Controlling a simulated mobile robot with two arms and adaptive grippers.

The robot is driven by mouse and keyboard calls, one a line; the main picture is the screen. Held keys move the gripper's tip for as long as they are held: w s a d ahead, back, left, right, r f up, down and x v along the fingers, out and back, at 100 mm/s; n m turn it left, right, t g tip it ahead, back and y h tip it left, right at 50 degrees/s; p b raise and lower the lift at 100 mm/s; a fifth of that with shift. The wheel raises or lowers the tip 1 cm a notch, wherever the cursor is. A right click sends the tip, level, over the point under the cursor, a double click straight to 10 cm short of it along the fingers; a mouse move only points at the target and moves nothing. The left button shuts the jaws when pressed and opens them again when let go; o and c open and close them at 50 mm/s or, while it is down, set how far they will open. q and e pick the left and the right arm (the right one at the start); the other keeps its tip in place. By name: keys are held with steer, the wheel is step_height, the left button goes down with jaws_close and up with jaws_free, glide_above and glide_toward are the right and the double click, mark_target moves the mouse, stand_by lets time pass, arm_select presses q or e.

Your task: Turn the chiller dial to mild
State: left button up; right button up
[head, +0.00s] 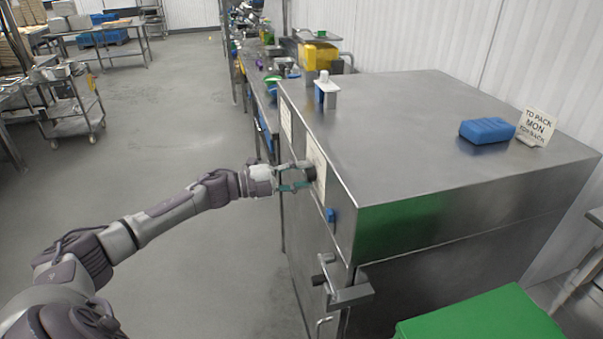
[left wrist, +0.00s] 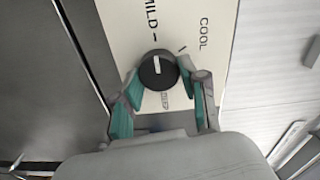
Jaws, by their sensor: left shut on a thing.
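The chiller is a large steel cabinet (head: 440,110) with a pale dial panel (head: 316,165) on its left side. The dial (left wrist: 158,70) is a round black knob with a white pointer line. In the left wrist view the pointer stands nearly straight up, towards the mark by the word MILD (left wrist: 152,18). The word COOL (left wrist: 203,35) is to the right with its own tick. A third label below the dial is partly hidden and hard to read. My left gripper (head: 300,178) is shut on the dial, its teal-padded fingers on either side of it. My right gripper is not in view.
On the chiller top lie a blue block (head: 487,130), a small sign (head: 535,127) and a blue-and-white item (head: 326,90). A door handle (head: 343,285) juts out below the panel. A green surface (head: 480,318) is at front right. The floor to the left is open.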

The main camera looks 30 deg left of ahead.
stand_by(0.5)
arm_select(q)
steer(key=o, duration=1.1)
steer(key=shift+o, duration=0.2)
steer(key=shift+a, duration=0.1)
steer(key=v, duration=1.2)
